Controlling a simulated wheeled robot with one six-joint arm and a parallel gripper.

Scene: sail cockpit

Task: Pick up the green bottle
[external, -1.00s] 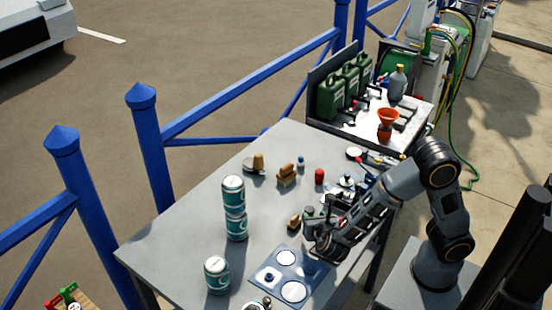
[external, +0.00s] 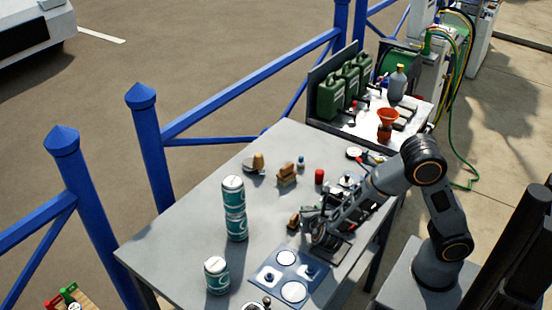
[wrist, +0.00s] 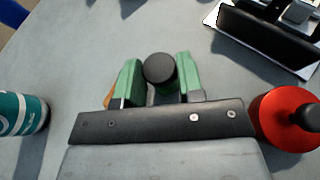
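The green bottle (wrist: 166,95) is upright with a round dark cap, seen from above in the wrist view. Its cap lies between the two green-padded fingers of my gripper (wrist: 160,82). The fingers are apart, one on each side of the bottle, and a narrow strip of table shows beside it. Whether either pad touches it is not clear. The external view shows my gripper (external: 318,228) low over the right part of the table, hiding most of the bottle.
On the grey table (external: 190,235) stand stacked teal cans (external: 235,207), another teal can (external: 216,276) and a blue panel with round discs (external: 290,275). A red round object (wrist: 283,118) is close to my gripper's right in the wrist view.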

